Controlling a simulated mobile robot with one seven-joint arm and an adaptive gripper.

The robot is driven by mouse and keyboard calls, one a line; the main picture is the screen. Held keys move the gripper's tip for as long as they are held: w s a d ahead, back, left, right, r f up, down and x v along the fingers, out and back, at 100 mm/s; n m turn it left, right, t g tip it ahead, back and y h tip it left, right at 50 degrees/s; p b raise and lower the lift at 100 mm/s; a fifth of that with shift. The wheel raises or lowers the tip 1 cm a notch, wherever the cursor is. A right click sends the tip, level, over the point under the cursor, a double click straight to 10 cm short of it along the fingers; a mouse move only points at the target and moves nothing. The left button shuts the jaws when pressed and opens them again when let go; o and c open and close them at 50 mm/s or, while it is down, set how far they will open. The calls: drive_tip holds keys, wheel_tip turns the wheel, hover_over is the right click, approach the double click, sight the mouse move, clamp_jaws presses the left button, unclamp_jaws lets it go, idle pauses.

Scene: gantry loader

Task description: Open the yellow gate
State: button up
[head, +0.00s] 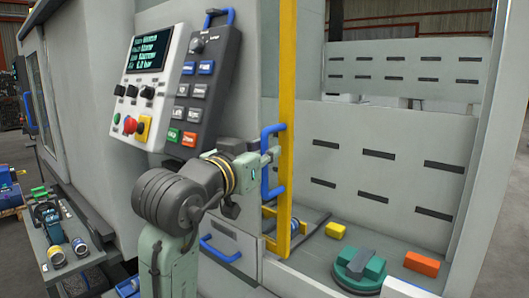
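The yellow gate (287,85) shows as a tall, narrow yellow upright at the edge of the machine's opening, with a yellow foot bending left at the bottom. A blue handle (265,184) is on the left side of this upright. My gripper (273,156) is at the middle of the handle, its tip overlapping the handle in the picture. The fingers are small and partly hidden, so I cannot tell whether they are open or shut on the handle.
A control panel (192,85) with buttons and a red knob is just left of the gate. Inside the opening, a green round fixture (358,272), a yellow block (335,230) and an orange block (422,263) sit on the grey bed. A tool shelf (88,240) stands at left.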

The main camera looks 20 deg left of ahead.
clamp_jaws()
idle(0.6)
